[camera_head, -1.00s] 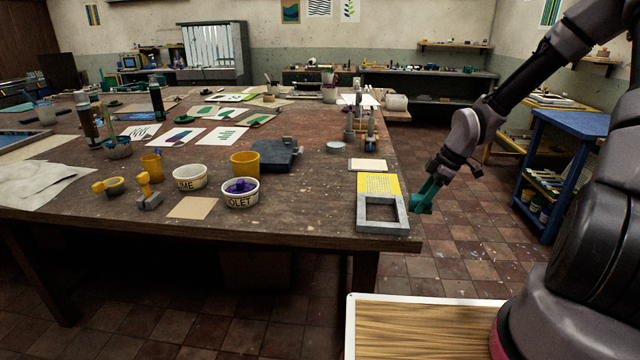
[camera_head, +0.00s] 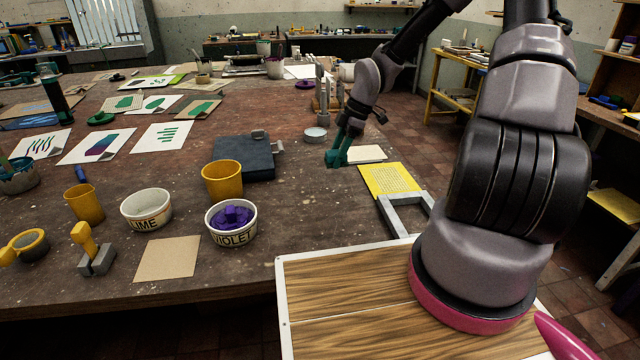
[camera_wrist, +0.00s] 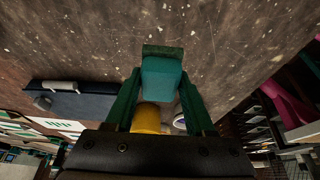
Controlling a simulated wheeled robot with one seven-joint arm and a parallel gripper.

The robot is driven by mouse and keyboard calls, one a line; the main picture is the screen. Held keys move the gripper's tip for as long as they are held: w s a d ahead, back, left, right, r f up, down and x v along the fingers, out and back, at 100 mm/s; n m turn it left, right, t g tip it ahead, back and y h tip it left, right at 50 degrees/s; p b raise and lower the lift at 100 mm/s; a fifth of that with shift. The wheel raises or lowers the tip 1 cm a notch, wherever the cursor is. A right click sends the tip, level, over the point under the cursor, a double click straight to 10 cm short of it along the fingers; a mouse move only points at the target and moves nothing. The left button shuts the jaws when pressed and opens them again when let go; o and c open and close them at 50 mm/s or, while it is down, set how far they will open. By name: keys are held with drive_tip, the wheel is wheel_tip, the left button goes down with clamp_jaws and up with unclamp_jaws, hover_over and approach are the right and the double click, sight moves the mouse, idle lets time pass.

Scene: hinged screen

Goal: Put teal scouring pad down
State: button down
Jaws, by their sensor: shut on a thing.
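The teal scouring pad (camera_wrist: 162,77) is a small teal block with a darker green layer on its far end. In the wrist view my gripper (camera_wrist: 158,88) has its two green fingers on either side of it, shut on it. In the head view my gripper (camera_head: 342,150) points down over the right part of the worktable (camera_head: 300,215), with the pad (camera_head: 334,159) at its tip. The pad is close to the tabletop; I cannot tell if it touches.
A dark blue hinged box (camera_head: 245,158), a yellow cup (camera_head: 222,178) and the VIOLET bowl (camera_head: 231,220) stand left of my gripper. A yellow sheet (camera_head: 390,179) and a grey frame (camera_head: 407,212) lie to its right. Bare tabletop lies in front of it.

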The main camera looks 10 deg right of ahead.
hover_over(331, 192)
drive_tip(key=d, duration=0.1)
wheel_tip(331, 192, down, 5)
drive_tip(key=shift+r, duration=0.1)
drive_tip(key=shift+d+f, duration=0.2)
drive_tip(key=shift+f, duration=2.05)
drive_tip(key=shift+f, duration=0.1)
drive_tip(key=shift+c, duration=1.3)
unclamp_jaws()
